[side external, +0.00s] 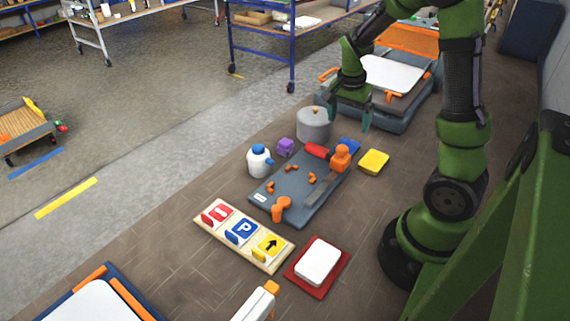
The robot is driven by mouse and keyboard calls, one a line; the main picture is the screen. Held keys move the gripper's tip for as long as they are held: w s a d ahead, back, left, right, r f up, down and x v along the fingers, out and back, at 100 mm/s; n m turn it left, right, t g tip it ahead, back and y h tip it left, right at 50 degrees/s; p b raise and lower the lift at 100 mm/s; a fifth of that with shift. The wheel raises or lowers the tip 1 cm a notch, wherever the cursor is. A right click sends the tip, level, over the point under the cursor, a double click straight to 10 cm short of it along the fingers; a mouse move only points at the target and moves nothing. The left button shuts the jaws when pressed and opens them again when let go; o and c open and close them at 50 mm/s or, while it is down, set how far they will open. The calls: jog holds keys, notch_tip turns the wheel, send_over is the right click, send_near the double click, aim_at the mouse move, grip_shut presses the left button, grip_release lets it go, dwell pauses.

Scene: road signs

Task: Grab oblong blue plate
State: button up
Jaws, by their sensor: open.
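A small flat blue plate (349,146) lies at the far end of the grey-blue work board, partly hidden behind an orange clamp (341,157). A blue sign plate with a white P (242,231) sits in the middle of a wooden tray (273,264), between a red sign plate (216,214) and a yellow sign plate with an arrow (268,246). My green gripper (350,115) points down with its fingers apart and empty. In the picture it is above the small blue plate and right of the grey pot; its exact height is hard to tell.
The board (305,205) holds orange fittings and a red-handled tool (317,151). Around it are a grey pot (313,124), a purple block (285,147), a white bottle (259,160), a yellow plate (374,161) and a red mat with a white block (317,261).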

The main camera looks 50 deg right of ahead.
aim_at(346, 143)
jog(key=f, duration=0.3)
jog(key=d+f, duration=0.1)
jog(key=f, duration=0.5)
jog(key=shift+w+d+f, duration=0.1)
jog(key=shift+d+f, duration=0.05)
jog(key=shift+f, duration=0.1)
